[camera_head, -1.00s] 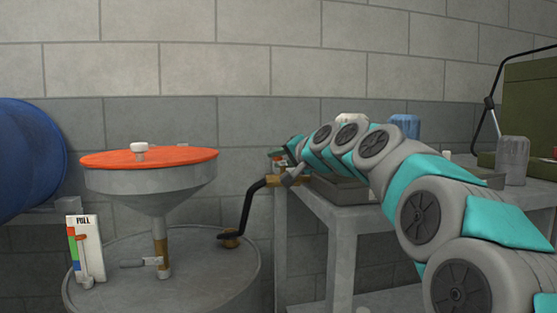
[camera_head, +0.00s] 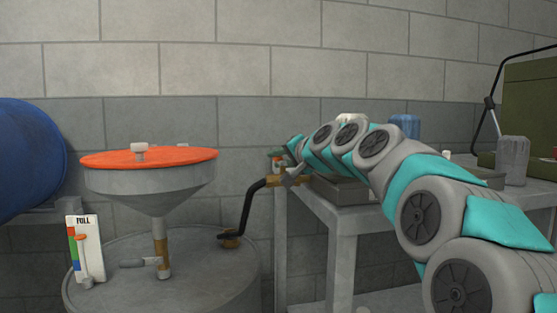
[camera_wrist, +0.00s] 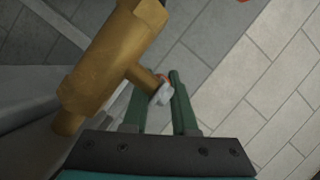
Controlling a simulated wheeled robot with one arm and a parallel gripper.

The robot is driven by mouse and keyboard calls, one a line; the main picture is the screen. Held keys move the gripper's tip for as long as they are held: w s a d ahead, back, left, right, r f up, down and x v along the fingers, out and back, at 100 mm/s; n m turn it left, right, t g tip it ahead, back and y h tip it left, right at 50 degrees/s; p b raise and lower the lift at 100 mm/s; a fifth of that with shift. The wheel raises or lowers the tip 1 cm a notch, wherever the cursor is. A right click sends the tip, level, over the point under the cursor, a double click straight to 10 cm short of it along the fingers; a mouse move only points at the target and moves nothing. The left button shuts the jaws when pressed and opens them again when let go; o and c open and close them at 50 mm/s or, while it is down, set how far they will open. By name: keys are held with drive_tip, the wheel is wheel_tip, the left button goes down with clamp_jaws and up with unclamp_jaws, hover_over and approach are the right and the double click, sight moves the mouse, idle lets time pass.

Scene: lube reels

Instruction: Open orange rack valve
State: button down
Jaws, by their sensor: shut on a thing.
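A brass valve body (camera_wrist: 110,62) fills the upper left of the wrist view, with a short stem pointing toward my fingers. My gripper (camera_wrist: 164,84) has its two green fingers closed around the small handle at the end of this stem. A pale grey part of the handle (camera_wrist: 163,94) shows between the fingers, with a bit of orange-red near the tips. In the head view the brass valve (camera_head: 281,180) sits at the left end of the rack, where a black hose meets it. My arm covers much of the gripper there.
The grey rack table (camera_head: 343,220) stands under my arm. Left of it, a drum (camera_head: 190,265) carries a funnel with an orange lid (camera_head: 150,158). The bent black hose (camera_head: 250,210) runs from drum to valve. A blue barrel (camera_head: 28,155) is far left.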

sight(282, 158)
drive_tip(key=shift+a+f, duration=0.1)
drive_tip(key=shift+a+g+y+b, duration=0.1)
drive_tip(key=shift+g+y+b, duration=0.2)
drive_tip(key=shift+b, duration=0.05)
drive_tip(key=shift+s+a+n+g+y+b, duration=0.15)
drive_tip(key=shift+n+g+y+b, duration=0.3)
drive_tip(key=shift+n, duration=0.25)
drive_tip(key=c, duration=0.7)
unclamp_jaws()
drive_tip(key=shift+v, duration=3.95)
